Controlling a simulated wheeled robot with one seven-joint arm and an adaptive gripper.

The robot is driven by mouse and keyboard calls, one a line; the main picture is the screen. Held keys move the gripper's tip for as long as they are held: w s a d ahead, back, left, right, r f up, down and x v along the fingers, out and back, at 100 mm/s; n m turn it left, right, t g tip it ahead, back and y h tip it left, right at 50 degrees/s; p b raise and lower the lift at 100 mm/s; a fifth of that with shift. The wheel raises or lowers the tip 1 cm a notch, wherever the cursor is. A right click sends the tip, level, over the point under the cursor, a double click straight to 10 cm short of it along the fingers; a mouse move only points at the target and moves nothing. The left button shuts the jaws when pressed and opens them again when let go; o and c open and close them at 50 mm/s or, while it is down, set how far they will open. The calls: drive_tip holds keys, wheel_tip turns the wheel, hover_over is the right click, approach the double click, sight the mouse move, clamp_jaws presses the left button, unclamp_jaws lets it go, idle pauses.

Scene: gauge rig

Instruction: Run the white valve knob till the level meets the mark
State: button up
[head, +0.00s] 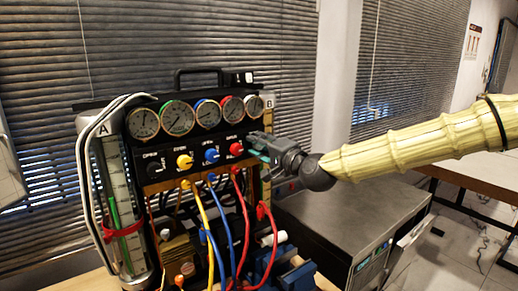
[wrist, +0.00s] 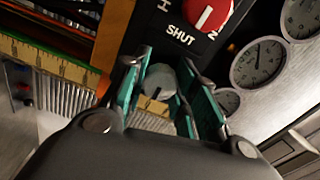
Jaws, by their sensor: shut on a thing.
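The white valve knob (wrist: 160,80) sits between the teal fingers of my gripper (wrist: 157,88) in the wrist view, and the fingers are closed on its sides. In the head view my gripper (head: 258,150) reaches in from the right to the panel's right end, and hides the knob there. Tube A (head: 118,165) stands at the left with a scale. A green column (head: 113,212) shows in its lower part, and a red band (head: 122,230) wraps around it. Column B (head: 267,117) at the right is partly hidden by my gripper, and I cannot read a level there.
Black (head: 153,167), yellow (head: 184,161), blue (head: 211,155) and red (head: 236,149) knobs line the panel below several gauges (head: 208,113). The red knob is close to my fingers. Coloured hoses (head: 243,225) hang below. A grey cabinet (head: 345,215) stands at right.

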drive_tip(key=shift+m, duration=0.3)
drive_tip(key=o, duration=1.1)
drive_tip(key=shift+d, duration=0.1)
drive_tip(key=shift+c, duration=0.2)
drive_tip(key=v, duration=1.2)
